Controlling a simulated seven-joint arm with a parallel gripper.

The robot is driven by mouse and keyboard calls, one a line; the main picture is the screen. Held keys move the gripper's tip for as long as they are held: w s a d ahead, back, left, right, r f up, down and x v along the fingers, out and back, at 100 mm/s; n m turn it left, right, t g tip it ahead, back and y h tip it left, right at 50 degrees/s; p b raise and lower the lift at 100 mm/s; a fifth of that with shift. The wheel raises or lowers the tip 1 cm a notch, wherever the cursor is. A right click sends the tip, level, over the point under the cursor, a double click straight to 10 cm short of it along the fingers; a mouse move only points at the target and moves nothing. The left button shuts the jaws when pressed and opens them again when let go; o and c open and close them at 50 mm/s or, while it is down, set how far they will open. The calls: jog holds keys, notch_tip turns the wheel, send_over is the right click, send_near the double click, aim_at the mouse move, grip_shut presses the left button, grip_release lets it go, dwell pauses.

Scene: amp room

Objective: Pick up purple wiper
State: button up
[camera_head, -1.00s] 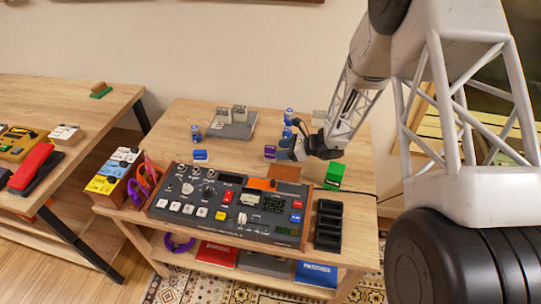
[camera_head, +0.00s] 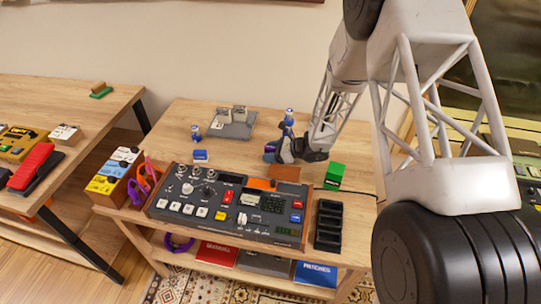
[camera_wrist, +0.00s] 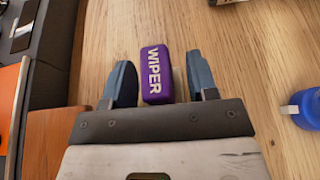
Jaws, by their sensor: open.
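The purple wiper (camera_wrist: 156,74) is a small block with white "WIPER" lettering, lying on the wooden table (camera_wrist: 235,60) in the wrist view. My gripper (camera_wrist: 160,84) is open, with one blue-grey finger on each side of the wiper. The wiper's near end lies between the fingers, with a narrow gap to each; whether either finger touches it is hard to tell. In the head view my gripper (camera_head: 271,151) is low over the table behind the control panel, and it mostly hides the wiper there.
The control panel (camera_head: 228,228) with knobs and buttons stands in front. A brown-orange block (camera_head: 284,173) and a green box (camera_head: 334,173) are close to the gripper.

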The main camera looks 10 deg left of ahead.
aim_at(270, 147)
dwell(0.3)
grip_shut()
jog(key=shift+r, duration=0.1)
jog(key=shift+r, duration=4.9)
